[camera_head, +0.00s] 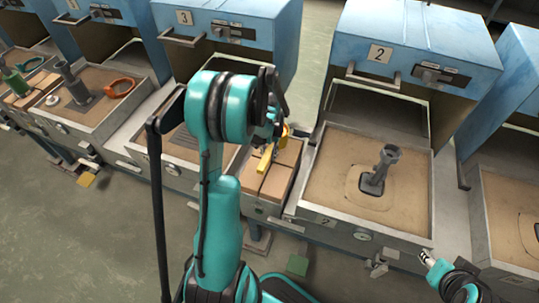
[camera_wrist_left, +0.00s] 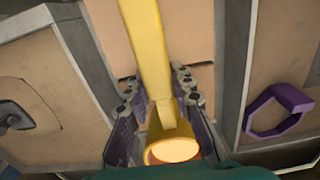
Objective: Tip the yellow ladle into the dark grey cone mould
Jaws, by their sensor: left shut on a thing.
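The yellow ladle (camera_head: 266,160) is in my left gripper (camera_head: 274,135), above the brick-lined box between two sand trays. In the left wrist view the fingers of my left gripper (camera_wrist_left: 160,115) are shut on the ladle (camera_wrist_left: 148,50). Its cup, at the bottom of that view, holds something glowing orange. A dark grey cone-topped mould (camera_head: 385,168) stands upright in the sand tray of station 2, to the right of the ladle and apart from it. Another dark grey upright piece (camera_head: 72,82) stands in the far-left tray. Part of my right gripper (camera_head: 430,262) shows at the lower right; its jaws are unclear.
Blue cabinets with numbered plates (camera_head: 380,53) stand behind the trays. An orange ring (camera_head: 119,88) lies in the far-left tray. A purple ring (camera_wrist_left: 275,112) shows at right in the wrist view. The station 2 tray's metal rim (camera_head: 350,232) surrounds mostly bare sand.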

